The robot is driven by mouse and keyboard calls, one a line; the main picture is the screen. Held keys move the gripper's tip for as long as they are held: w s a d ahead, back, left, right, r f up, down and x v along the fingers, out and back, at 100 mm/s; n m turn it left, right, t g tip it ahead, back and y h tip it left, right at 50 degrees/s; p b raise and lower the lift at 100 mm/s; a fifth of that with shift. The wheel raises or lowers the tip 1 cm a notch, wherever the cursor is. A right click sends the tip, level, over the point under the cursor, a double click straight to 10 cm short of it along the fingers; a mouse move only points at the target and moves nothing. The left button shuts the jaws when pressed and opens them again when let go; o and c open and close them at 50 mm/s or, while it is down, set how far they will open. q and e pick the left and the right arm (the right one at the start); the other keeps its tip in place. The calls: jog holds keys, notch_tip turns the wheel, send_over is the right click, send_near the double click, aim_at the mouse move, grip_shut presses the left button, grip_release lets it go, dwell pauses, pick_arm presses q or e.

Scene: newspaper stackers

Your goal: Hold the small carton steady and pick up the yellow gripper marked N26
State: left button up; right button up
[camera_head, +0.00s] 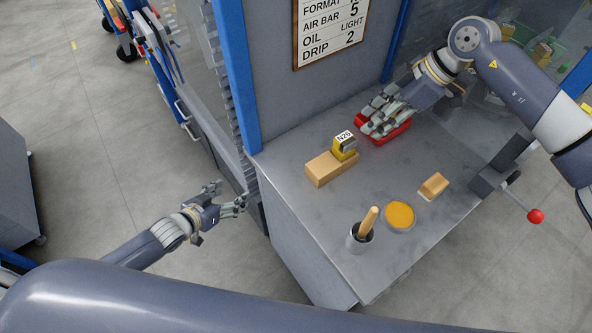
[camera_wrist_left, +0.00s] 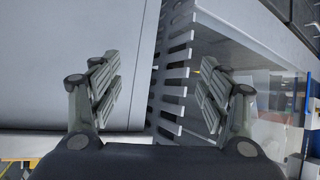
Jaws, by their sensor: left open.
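The small carton (camera_head: 323,172) is a tan box lying on the grey bench top. The yellow gripper marked N26 (camera_head: 345,152) stands at the carton's far right end, with a white label on top; I cannot tell whether it rests on the carton or just behind it. My left gripper (camera_head: 231,196) is open and empty, off the bench's left edge and apart from the carton. Its spread fingers show in the left wrist view (camera_wrist_left: 160,90). My right gripper (camera_head: 378,122) is over a red tray (camera_head: 403,134), behind and right of the yellow gripper; its grip is unclear.
On the bench (camera_head: 300,208) stand a cup with a wooden-handled tool (camera_head: 361,236), a round orange-topped dish (camera_head: 399,216) and a wooden-backed block (camera_head: 433,187). A blue post (camera_head: 238,80) and grey panel rise behind. A red-knobbed lever (camera_head: 535,215) juts out at right.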

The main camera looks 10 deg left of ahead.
pick_arm(q)
jog(key=d+r+h, duration=0.2)
jog(key=d+r, duration=0.3)
jog(key=r, duration=0.4)
jog(key=m+g+h, duration=0.1)
jog(key=m+h, duration=0.2)
jog(key=m, duration=0.3)
send_near(325, 164)
jog(key=shift+w+f, duration=0.2)
jog(key=shift+w, duration=0.25)
jog(key=shift+w+d, duration=0.1)
jog(key=shift+d, duration=0.15)
jog(key=x, duration=1)
jog(key=shift+d+f, duration=0.1)
jog(key=shift+d, duration=0.1)
jog(key=shift+c, duration=0.6)
jog(key=c, duration=1)
